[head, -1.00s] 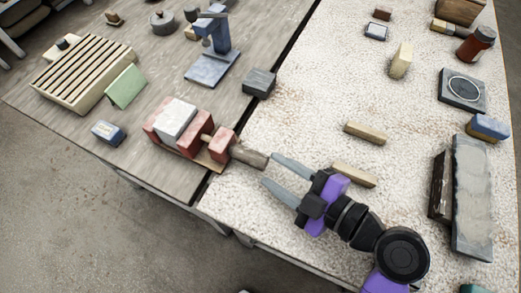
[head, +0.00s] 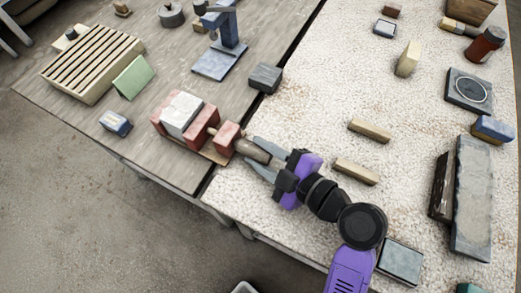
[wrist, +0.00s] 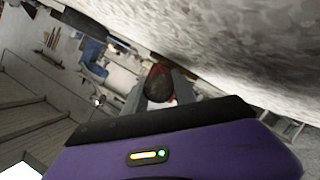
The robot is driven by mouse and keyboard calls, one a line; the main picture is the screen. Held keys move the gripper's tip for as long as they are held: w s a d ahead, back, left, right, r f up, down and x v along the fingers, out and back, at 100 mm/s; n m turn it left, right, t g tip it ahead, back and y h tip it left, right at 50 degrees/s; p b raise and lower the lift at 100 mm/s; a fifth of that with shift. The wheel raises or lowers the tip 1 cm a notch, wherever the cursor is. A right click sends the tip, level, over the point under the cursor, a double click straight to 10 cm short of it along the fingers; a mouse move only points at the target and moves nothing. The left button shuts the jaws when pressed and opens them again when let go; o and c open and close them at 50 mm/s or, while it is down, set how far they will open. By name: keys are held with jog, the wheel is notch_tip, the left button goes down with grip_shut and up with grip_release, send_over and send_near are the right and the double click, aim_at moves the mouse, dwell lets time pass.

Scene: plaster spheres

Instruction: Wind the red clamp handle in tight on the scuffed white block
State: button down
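The red clamp (head: 228,136) stands at the right edge of the grey wooden table. The scuffed white block (head: 183,113) sits between its red jaws, with the left jaw (head: 160,124) beside it. A round grey-brown handle (head: 249,149) sticks out of the clamp's right end toward my gripper (head: 251,150). My gripper's two fingers lie on either side of the handle and look open around it. In the wrist view the handle's dark end (wrist: 158,84) shows between the fingers; whether they touch it is unclear. The white block is mostly hidden there.
Two tan wooden bars (head: 369,131) and (head: 356,172) lie right of my gripper on the pale rough surface. A dark grey block (head: 265,78) lies behind the clamp. A blue-grey stand (head: 217,61) and a slatted box (head: 92,65) are farther left.

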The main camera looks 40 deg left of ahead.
jog(key=shift+m, duration=0.3)
jog(key=shift+m+g+h+p, duration=0.4)
jog(key=shift+m+g+p, duration=0.3)
jog(key=shift+m+g, duration=0.3)
jog(key=m+g+p, duration=0.2)
jog(key=m, duration=0.1)
jog(key=shift+m+h, duration=0.4)
jog(key=m+g+p, duration=0.1)
jog(key=m+g, duration=0.1)
jog(key=m, duration=0.1)
jog(key=m+g, duration=0.2)
jog(key=m, duration=0.1)
jog(key=shift+g+p, duration=0.3)
jog(key=c, duration=1.3)
grip_release()
